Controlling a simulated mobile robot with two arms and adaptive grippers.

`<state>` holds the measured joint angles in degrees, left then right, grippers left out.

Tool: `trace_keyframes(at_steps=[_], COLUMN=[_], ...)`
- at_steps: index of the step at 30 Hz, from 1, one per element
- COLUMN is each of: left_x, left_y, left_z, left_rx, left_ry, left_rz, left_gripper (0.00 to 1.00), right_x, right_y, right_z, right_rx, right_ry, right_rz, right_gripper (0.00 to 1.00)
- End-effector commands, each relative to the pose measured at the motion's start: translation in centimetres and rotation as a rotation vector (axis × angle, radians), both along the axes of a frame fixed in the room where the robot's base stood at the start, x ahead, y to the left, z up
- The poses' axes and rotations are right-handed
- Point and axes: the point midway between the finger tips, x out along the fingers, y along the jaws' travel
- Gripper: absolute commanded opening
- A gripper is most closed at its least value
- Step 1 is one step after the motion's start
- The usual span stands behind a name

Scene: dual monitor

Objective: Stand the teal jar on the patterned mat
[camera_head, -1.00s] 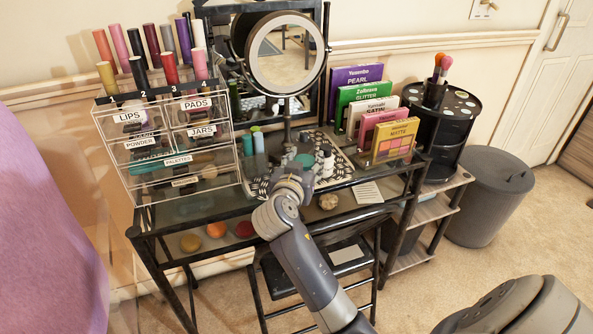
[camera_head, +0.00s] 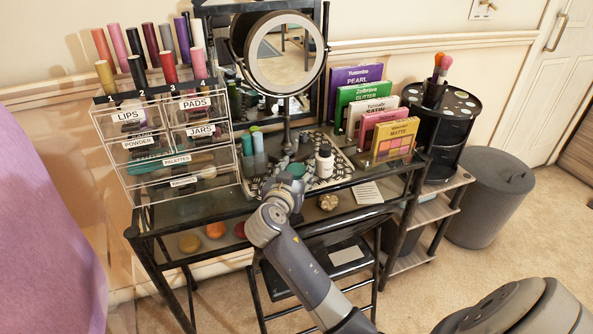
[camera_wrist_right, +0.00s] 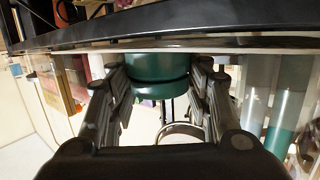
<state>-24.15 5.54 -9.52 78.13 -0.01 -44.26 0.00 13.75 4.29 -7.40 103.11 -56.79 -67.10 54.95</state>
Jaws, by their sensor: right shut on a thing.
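The teal jar (camera_head: 297,168) is between the fingers of my right gripper (camera_head: 287,170), over the patterned mat (camera_head: 253,187) on the glass desk. The right wrist view shows both fingers (camera_wrist_right: 160,88) shut on the sides of the teal jar (camera_wrist_right: 158,70). The gripper partly covers the jar in the head view, and I cannot tell whether its base touches the mat. My left gripper is not in view.
Teal bottles (camera_head: 258,142) stand to the left. A round mirror (camera_head: 285,55) rises behind. A clear drawer organizer (camera_head: 165,160) is at left; palettes (camera_head: 394,140) stand at right.

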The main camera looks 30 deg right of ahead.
Motion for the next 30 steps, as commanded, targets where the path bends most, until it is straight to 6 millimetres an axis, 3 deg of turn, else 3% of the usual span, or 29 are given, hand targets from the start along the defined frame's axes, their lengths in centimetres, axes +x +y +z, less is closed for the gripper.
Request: trace_keyframes(at_steps=[1, 3, 17, 20, 30], left_x=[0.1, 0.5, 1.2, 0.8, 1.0], left_y=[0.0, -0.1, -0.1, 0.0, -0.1], left_z=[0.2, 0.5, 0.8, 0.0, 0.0], left_rx=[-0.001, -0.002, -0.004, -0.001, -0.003], left_ry=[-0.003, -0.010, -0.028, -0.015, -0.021], left_rz=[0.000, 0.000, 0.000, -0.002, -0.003], left_gripper=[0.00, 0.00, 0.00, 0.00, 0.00], right_x=[0.0, 0.0, 0.0, -0.9, -5.8], right_y=[0.0, 0.0, 0.0, 1.2, 6.5], right_z=[0.0, 0.0, 0.3, 0.4, 1.9], right_rx=[0.000, 0.000, 0.000, 0.002, 0.004], right_ry=[0.000, 0.000, 0.000, -0.002, 0.000], right_rz=[0.000, 0.000, 0.000, 0.004, 0.001], right_gripper=[0.52, 0.66, 0.66, 0.66, 0.66])
